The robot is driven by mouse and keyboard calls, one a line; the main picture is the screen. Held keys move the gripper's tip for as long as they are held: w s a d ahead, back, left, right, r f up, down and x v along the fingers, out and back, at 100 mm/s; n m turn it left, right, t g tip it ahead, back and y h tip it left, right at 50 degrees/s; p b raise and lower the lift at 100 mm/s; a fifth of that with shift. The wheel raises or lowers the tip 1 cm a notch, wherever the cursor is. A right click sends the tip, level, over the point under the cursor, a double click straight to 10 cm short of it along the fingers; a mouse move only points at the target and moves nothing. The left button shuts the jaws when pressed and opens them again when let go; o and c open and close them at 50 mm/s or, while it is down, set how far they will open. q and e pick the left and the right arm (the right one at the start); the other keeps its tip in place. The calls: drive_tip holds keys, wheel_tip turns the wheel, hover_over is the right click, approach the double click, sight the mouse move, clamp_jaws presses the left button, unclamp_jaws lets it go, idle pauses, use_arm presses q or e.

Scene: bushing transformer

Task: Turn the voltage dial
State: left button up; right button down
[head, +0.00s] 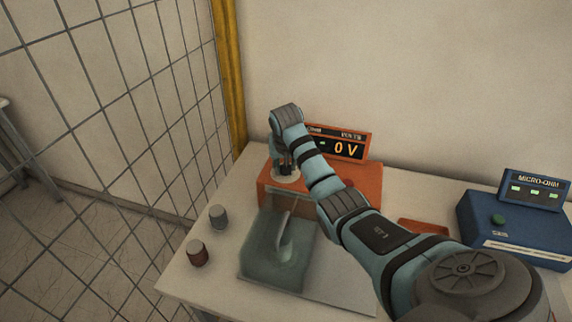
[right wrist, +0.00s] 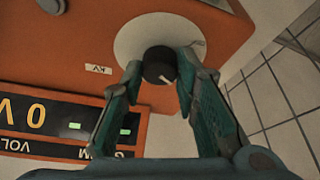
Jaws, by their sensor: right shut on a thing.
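The voltage dial (right wrist: 160,66) is a black round knob with a white pointer mark, on a pale disc (right wrist: 132,38) on the orange unit. My right gripper (right wrist: 158,80) has its two teal fingers on either side of the knob and is shut on it. In the head view my right arm reaches over the orange unit (head: 362,180), and the gripper (head: 285,168) is at the pale disc, with the knob hidden. The display (head: 345,149) on the unit reads 0 V; it shows upside down in the right wrist view (right wrist: 60,125). My left gripper is not in view.
A translucent box (head: 270,255) with a curved handle stands in front of the orange unit. Grey (head: 218,216) and brown (head: 197,252) cylinders stand at the table's left. A blue micro-ohm unit (head: 510,228) is at the right. A mesh fence (head: 110,100) is on the left.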

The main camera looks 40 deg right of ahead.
drive_tip(key=m, duration=0.2)
drive_tip(key=m+g+h, duration=0.1)
drive_tip(key=m, duration=0.1)
drive_tip(key=shift+w+a+m, duration=0.1)
drive_tip(key=shift+w+m, duration=0.05)
drive_tip(key=shift+m, duration=0.15)
drive_tip(key=m+g+b, duration=0.1)
drive_tip(key=m, duration=0.1)
drive_tip(key=shift+m+h, duration=0.3)
drive_tip(key=shift+h, duration=0.1)
drive_tip(key=shift+w+f+m+g+b, duration=0.1)
drive_tip(key=shift+m+g+b, duration=0.4)
drive_tip(key=shift+m+b, duration=0.7)
drive_tip(key=shift+m+g+b, duration=0.3)
drive_tip(key=shift+m+b, duration=0.3)
drive_tip(key=shift+b, duration=0.4)
drive_tip(key=c, duration=1.2)
unclamp_jaws()
drive_tip(key=shift+c, duration=0.2)
drive_tip(key=shift+r, duration=0.2)
